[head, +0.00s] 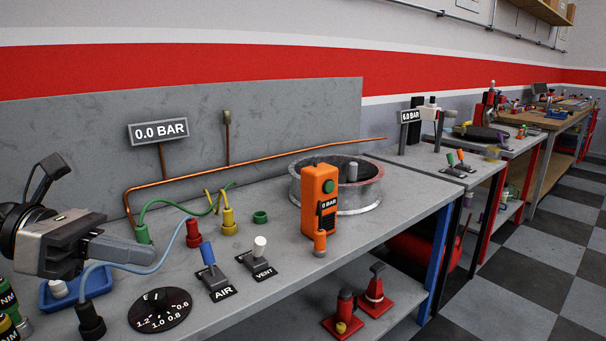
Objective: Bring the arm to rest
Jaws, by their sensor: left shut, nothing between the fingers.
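My left gripper (122,251) comes in from the left, above the near left part of the grey bench (290,265). Its fingers are shut with nothing between them, and they point right. It hangs over a blue tray (93,285) and partly hides it. My right gripper is not in view.
Near the fingers are a pressure dial (160,310), a blue AIR lever (209,262), a white VENT lever (258,254) and coloured hose fittings (228,222). An orange handheld unit (319,205) and a round metal ring (360,190) stand farther right. The checkered floor (540,260) is clear.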

